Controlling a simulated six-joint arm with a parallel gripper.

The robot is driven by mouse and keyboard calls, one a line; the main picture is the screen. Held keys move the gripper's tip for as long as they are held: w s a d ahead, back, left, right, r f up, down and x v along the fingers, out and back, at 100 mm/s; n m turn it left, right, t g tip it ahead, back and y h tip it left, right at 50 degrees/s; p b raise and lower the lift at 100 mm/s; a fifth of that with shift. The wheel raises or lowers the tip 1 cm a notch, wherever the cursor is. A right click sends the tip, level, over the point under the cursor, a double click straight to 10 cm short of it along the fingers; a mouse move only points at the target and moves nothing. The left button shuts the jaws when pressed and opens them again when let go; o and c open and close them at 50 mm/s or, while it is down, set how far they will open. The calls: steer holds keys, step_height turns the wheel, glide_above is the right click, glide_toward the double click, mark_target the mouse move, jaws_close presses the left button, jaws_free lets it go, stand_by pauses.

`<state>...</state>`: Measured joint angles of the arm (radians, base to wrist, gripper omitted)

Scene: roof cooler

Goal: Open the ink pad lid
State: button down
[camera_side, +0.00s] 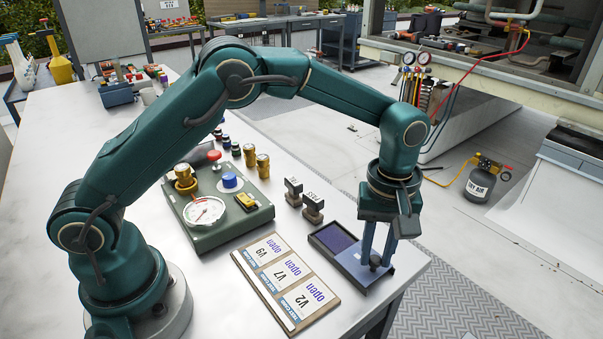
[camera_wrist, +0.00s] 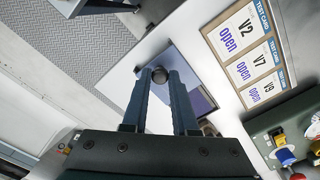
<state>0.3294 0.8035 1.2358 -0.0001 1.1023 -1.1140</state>
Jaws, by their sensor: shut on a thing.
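The ink pad (camera_side: 333,238) lies near the table's right corner in the side view, its dark purple surface showing at the left end. Its lid (camera_side: 353,263), a flat blue-grey plate, covers the right part and leaves that end bare. A dark round knob stands on the lid; it also shows in the wrist view (camera_wrist: 160,74). My gripper (camera_side: 376,262) points down with its two fingers shut on the knob. In the wrist view the lid (camera_wrist: 185,62) lies under the fingers, which hide part of it and of the pad.
A test card board (camera_side: 285,282) marked V9, V7 and V2, each reading "open", lies left of the pad. Two dark stamps (camera_side: 312,208) stand behind it. A green gauge box (camera_side: 226,218) is farther left. The table edge is close on the pad's right.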

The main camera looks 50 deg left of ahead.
mark_target(376, 259)
steer(key=shift+r, duration=0.1)
steer(key=c, duration=0.7)
jaws_free()
steer(key=shift+r, duration=2.55)
